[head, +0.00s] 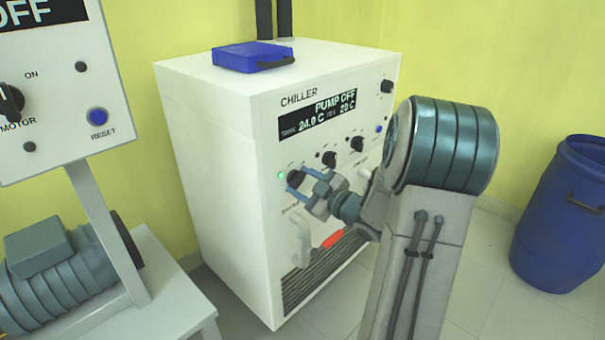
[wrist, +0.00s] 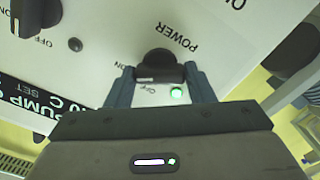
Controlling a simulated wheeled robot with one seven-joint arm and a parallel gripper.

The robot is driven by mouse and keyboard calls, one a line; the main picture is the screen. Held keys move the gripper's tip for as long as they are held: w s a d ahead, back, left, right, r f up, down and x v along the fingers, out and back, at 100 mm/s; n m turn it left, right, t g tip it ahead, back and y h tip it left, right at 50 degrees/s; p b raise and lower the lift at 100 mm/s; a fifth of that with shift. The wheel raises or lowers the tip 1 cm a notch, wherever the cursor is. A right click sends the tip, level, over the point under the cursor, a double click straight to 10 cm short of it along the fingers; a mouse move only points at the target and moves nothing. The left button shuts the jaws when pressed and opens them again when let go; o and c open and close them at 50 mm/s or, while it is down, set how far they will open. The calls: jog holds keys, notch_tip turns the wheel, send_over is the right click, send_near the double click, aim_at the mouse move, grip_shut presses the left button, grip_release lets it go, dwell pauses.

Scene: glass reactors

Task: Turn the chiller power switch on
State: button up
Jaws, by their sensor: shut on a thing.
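The chiller (head: 215,130) is a white cabinet with a front panel. Its dark display (head: 318,116) reads PUMP OFF, 24.0 C and 20 C. The black power switch knob (wrist: 160,64) sits under the POWER label in the wrist view, and in the head view it is at the panel's lower left (head: 295,177). A green lamp (wrist: 177,94) beside it is lit. My gripper (wrist: 161,76) has its two fingers on either side of the knob, shut on it. In the head view my gripper (head: 299,185) reaches the panel from the right. I cannot tell the knob's exact setting.
Other black knobs (head: 329,159) sit to the right on the panel. A blue case (head: 250,57) lies on the chiller's top. A motor control box (head: 62,90) stands at left, a blue drum (head: 566,215) at right. A red-handled valve (head: 332,240) is below my gripper.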

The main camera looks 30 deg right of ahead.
jog(key=shift+m+p, duration=0.3)
jog(key=shift+m, duration=0.3)
jog(key=shift+c, duration=0.2)
jog(key=o, duration=1)
jog(key=p+v, duration=0.3)
jog(key=v, duration=1)
jog(key=shift+s, duration=0.4)
jog(key=shift+d, duration=0.1)
